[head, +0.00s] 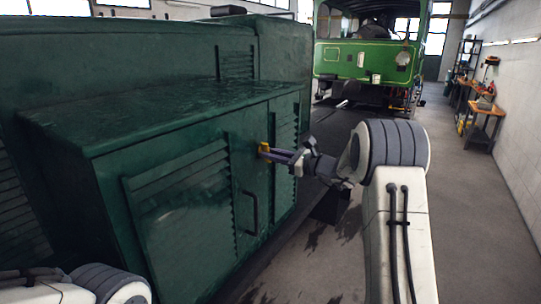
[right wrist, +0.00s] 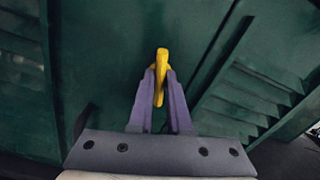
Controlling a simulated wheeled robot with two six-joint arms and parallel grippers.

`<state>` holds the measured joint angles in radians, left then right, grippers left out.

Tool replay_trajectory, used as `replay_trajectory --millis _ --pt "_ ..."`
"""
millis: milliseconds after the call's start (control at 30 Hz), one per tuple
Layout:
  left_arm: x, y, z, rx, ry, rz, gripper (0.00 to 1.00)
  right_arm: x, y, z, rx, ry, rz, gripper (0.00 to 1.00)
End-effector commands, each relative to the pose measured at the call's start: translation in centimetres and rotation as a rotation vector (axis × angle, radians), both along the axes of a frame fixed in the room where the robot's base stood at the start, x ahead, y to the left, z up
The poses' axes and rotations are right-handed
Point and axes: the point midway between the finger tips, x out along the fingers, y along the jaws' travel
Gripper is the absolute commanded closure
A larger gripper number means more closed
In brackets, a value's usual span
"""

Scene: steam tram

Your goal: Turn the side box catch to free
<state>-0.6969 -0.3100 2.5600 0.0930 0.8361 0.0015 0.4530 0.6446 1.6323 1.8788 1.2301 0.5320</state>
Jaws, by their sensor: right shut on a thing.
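The side box (head: 190,170) is a dark green metal cabinet with louvred doors. Its catch is a small yellow lever (head: 264,147) on the door face, above a dark bar handle (head: 251,213). In the right wrist view the yellow catch (right wrist: 162,62) stands nearly upright in the picture between the fingertips. My right gripper (head: 272,153) reaches it from the right and is shut on it; the purple fingers (right wrist: 160,90) press on both sides of its lower part. Part of the catch is hidden by the fingers. My left gripper is out of view; only part of my left arm shows at bottom left.
A green tram (head: 368,62) stands at the back. A workbench (head: 484,118) and shelves line the right wall. The floor (head: 455,220) to the right of my right arm is clear. Louvres (right wrist: 250,95) and a raised door edge lie close to the right gripper.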

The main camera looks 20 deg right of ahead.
Motion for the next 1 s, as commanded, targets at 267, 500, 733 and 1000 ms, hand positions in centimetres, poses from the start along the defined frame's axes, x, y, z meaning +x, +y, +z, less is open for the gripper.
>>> replay_trajectory --millis 267,500,733,1000 --pt "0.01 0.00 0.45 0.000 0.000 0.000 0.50 -0.01 0.02 -0.11 0.145 0.117 0.000 1.00" --pt "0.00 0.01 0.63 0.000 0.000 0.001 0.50 -0.01 0.02 -0.17 0.211 0.169 0.000 1.00" --pt "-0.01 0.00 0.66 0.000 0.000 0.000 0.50 -0.02 0.02 -0.22 0.232 0.186 0.000 1.00" --pt "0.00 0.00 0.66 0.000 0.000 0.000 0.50 -0.02 0.03 -0.23 0.233 0.187 0.000 1.00"
